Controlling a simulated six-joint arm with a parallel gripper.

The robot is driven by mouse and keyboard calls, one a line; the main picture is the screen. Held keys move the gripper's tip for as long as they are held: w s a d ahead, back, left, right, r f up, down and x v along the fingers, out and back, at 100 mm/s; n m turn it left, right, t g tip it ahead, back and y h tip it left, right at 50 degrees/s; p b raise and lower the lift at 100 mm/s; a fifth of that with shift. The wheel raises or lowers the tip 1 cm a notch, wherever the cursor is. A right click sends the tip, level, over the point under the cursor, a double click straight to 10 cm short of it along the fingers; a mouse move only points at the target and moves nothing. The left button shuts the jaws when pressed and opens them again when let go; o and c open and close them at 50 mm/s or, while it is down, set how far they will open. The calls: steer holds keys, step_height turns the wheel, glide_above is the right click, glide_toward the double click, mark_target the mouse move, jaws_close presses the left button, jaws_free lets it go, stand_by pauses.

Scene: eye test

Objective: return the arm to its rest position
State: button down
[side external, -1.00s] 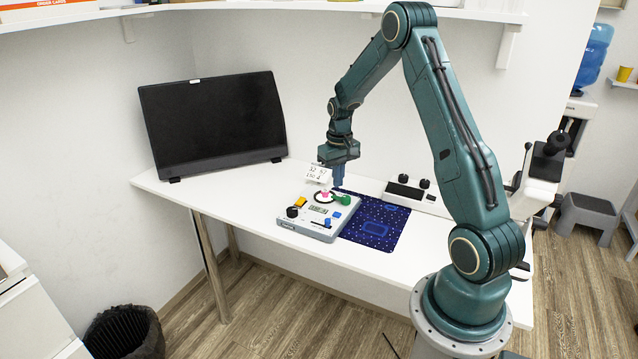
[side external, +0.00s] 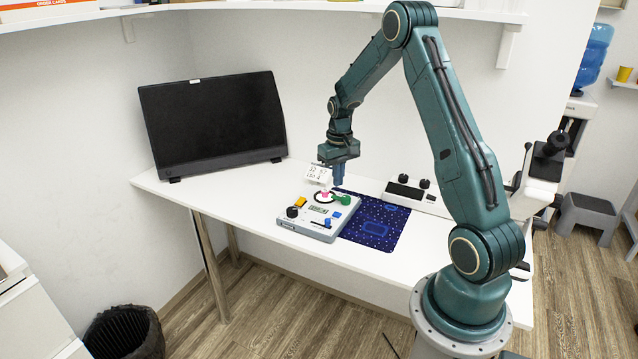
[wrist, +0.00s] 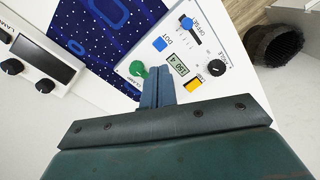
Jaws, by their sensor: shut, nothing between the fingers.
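My gripper (side external: 338,182) hangs pointing down from my arm, over the back edge of a grey control box on the white table. It is shut with nothing between the fingers. In the wrist view my gripper's fingers (wrist: 156,80) lie together, in front of part of the control box (wrist: 205,45). The box (side external: 290,222) carries a green knob, a blue button, a blue slider, a small display, an orange switch and a black knob. Whether the fingertips touch the box I cannot tell.
A dark blue patterned mat (side external: 376,222) lies right of the box. A device with two black knobs (side external: 410,193) stands behind the mat. A black monitor (side external: 213,122) stands at the back left. A microscope (side external: 545,165) stands at the right. The table's front left is clear.

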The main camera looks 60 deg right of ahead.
steer(key=s+a+r+n+t+h, duration=0.1)
steer(key=s+a+r+n+t, duration=0.15)
steer(key=a+r, duration=1.4)
steer(key=s+a+r+n+t, duration=0.1)
steer(key=s+a+r, duration=0.2)
steer(key=s+a, duration=0.3)
steer(key=s+a+r+n+t+y, duration=0.1)
steer(key=s+a+r+n+t, duration=0.1)
steer(key=s+a, duration=0.5)
steer(key=s, duration=0.3)
steer(key=shift+s+r, duration=0.4)
